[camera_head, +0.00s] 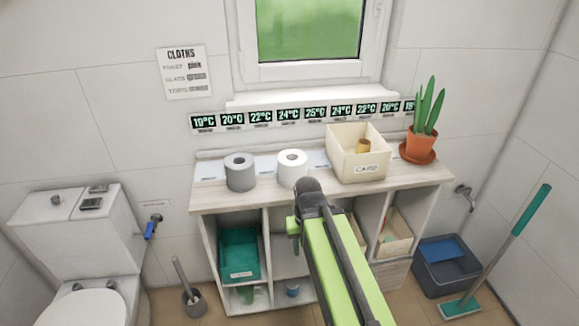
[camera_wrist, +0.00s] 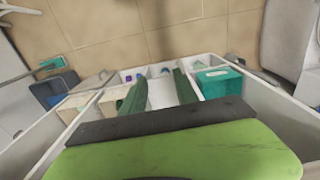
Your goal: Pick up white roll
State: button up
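The white roll (camera_head: 292,168) stands upright on the wooden top of the cabinet (camera_head: 215,203), between a grey roll and a cream box. My gripper (camera_head: 308,187) is just in front of the white roll in the head view and overlaps its lower right edge. I cannot tell whether they touch. In the wrist view my gripper (camera_wrist: 160,80) shows two dark green fingers spread apart with nothing between them. The white roll does not show in the wrist view.
The grey roll (camera_head: 240,172) stands close on the left. The cream box (camera_head: 357,155), holding a small brown roll, and a potted plant (camera_head: 420,145) stand on the right. A teal bin (camera_head: 239,254) sits on a shelf below. A window sill (camera_head: 300,97) is behind.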

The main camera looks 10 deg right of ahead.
aim_at(291, 163)
jog(key=u, duration=0.1)
jog(key=k, duration=0.15)
jog(key=u, duration=3.25)
jog(key=k, duration=0.75)
jog(key=z, duration=1.75)
jog(key=i, duration=1)
jog(key=u, duration=0.2)
